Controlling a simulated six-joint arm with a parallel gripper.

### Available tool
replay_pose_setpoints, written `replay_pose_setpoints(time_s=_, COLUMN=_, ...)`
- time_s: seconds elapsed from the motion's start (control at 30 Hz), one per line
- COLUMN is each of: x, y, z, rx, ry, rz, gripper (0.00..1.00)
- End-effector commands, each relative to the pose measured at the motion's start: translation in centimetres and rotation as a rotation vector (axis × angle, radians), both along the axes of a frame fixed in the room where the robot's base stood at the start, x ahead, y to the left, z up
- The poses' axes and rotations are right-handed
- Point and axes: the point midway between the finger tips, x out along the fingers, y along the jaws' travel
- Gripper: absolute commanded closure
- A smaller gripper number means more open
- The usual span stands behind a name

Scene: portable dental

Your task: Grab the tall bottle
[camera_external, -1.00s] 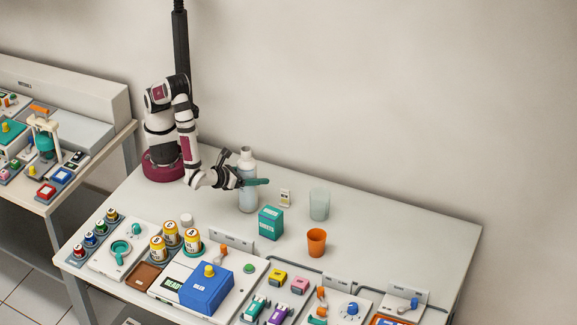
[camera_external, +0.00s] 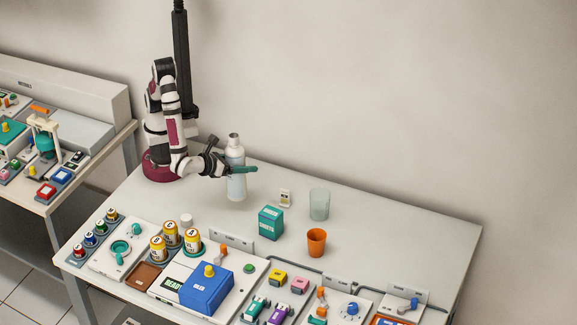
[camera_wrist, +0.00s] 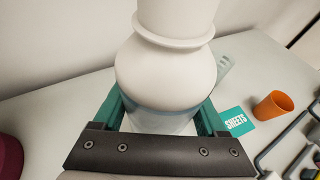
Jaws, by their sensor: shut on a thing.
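The tall bottle (camera_external: 236,183) is white with a pale blue-grey band and a narrow neck. It stands upright in my gripper, to the right of my arm, and appears raised off the table. My gripper (camera_external: 243,169) has teal fingers, shut around the bottle's body below its shoulder. In the wrist view the bottle (camera_wrist: 165,75) fills the middle, with a teal finger of my gripper (camera_wrist: 163,118) on each side. The bottle's base is hidden in the wrist view.
A teal SHEETS box (camera_external: 271,223), an orange cup (camera_external: 316,241) and a translucent cup (camera_external: 319,204) stand to the right. Yellow jars (camera_external: 172,234) and a blue box (camera_external: 207,287) are in front. The table's right rear is clear.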

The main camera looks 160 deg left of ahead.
Motion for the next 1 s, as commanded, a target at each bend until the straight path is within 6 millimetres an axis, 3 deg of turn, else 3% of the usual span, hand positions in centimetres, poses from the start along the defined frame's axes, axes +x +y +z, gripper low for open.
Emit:
replay_pose_setpoints(time_s=0.2, x=0.6, y=-3.2, z=2.0, rx=-0.001, ry=-0.002, rz=-0.004, gripper=0.96)
replay_pose_setpoints(time_s=0.5, x=1.1, y=-6.3, z=3.8, rx=0.0, ry=-0.001, rz=-0.003, gripper=0.96)
replay_pose_setpoints(time_s=1.0, x=1.3, y=-7.7, z=4.7, rx=0.0, ry=0.001, rz=0.0, gripper=0.96)
